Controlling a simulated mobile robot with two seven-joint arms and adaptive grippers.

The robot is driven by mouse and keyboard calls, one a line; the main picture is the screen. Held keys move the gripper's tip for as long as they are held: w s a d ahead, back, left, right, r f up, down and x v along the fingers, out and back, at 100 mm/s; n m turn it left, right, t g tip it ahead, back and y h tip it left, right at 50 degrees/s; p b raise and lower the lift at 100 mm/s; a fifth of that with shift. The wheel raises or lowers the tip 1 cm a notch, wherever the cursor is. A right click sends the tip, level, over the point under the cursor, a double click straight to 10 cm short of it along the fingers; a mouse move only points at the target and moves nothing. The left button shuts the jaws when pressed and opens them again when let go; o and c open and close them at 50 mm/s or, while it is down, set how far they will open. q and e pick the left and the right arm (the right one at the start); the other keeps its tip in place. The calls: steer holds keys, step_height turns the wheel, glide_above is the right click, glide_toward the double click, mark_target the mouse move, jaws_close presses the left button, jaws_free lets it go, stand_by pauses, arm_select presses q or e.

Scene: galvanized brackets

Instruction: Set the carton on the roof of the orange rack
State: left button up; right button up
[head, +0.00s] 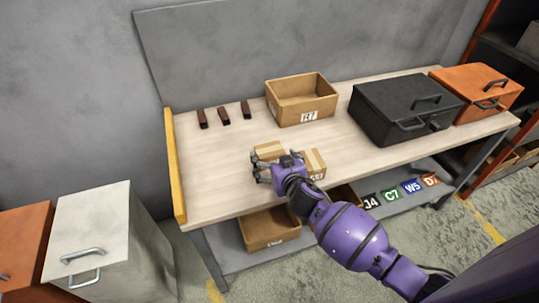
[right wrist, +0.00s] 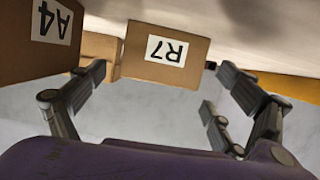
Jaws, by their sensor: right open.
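Two small taped cardboard cartons stand on the bench in the head view. One carton (head: 270,149) is just behind my right gripper's fingers, partly hidden by them. The other carton (head: 315,160) stands to the right of the hand. My right gripper (head: 258,172) is open, low over the bench front, apparently empty. In the right wrist view, a box marked R7 (right wrist: 180,52) shows beyond the open fingers (right wrist: 160,95), and a box marked A4 (right wrist: 30,55) is beside the left finger. The orange-framed rack (head: 487,17) is at the far right, its roof out of frame. My left gripper is not seen.
An open cardboard bin (head: 309,115), a black toolbox (head: 385,117) and an orange toolbox (head: 465,82) stand on the bench (head: 215,165). Several dark brown blocks (head: 223,116) lie at back left. A yellow board (head: 175,170) edges the left end. White (head: 105,220) and orange cabinets stand left.

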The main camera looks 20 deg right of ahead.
mark_target(269, 151)
steer(key=x, duration=0.4)
steer(key=shift+w, duration=0.15)
steer(key=c, duration=1.3)
steer(key=shift+c, duration=0.6)
steer(key=shift+r, duration=0.2)
